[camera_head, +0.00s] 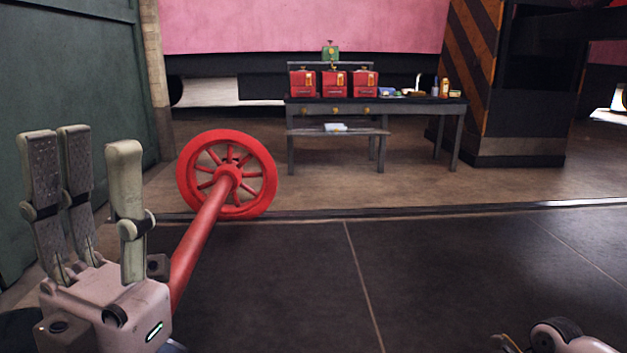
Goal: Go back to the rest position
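My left gripper (92,142) is at the left of the head view, with its fingers pointing up. Two dark-padded fingers stand apart from a single pale finger, and the gap between them is empty. Only a small part of my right gripper or wrist (555,336) shows at the bottom right edge. Its fingers are mostly cut off, so its state is unclear.
A red spoked wheel (265,150) on a red axle (200,240) stands just right of my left gripper. A table (445,108) with red boxes (335,84) stands further back, beside a striped pillar (470,50). A green wall (70,60) is at left. The middle floor is clear.

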